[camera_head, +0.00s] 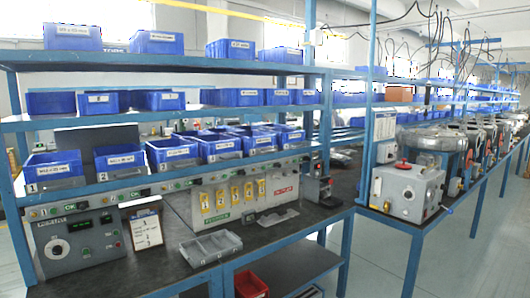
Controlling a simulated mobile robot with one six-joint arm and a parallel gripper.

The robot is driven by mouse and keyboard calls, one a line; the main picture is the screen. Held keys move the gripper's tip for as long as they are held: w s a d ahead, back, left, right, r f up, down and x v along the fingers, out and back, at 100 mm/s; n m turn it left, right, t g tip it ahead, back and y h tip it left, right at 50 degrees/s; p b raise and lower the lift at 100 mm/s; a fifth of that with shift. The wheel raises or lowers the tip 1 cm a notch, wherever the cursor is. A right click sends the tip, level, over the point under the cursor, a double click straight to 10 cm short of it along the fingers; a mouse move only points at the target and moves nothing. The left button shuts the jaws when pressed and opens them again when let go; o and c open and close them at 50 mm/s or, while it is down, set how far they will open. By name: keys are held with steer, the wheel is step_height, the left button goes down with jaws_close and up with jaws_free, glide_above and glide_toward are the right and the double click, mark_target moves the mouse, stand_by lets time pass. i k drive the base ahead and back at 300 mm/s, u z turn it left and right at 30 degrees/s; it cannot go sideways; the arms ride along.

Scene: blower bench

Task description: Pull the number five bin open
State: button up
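A row of blue bins with white labels stands on the lowest blue shelf, above the workbench. The bin at the left end (55,174) carries a readable number 1. Counting from it along the front row, the fifth bin (261,141) is near the right end of the shelf. Its number is too small to read surely. It sits level with its neighbours, the fourth bin (220,145) to its left and another bin (291,137) to its right. My gripper is not in view.
A control box (75,242), a panel with yellow tags (235,199) and a clear tray (211,247) are on the dark bench below. More blue bins fill the upper shelves. A blue upright post (308,110) stands right of the row. Open floor (470,255) lies at right.

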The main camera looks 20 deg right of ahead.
mark_target(253, 142)
steer(key=z, duration=0.2)
steer(key=i, duration=1.05)
steer(key=z, duration=0.45)
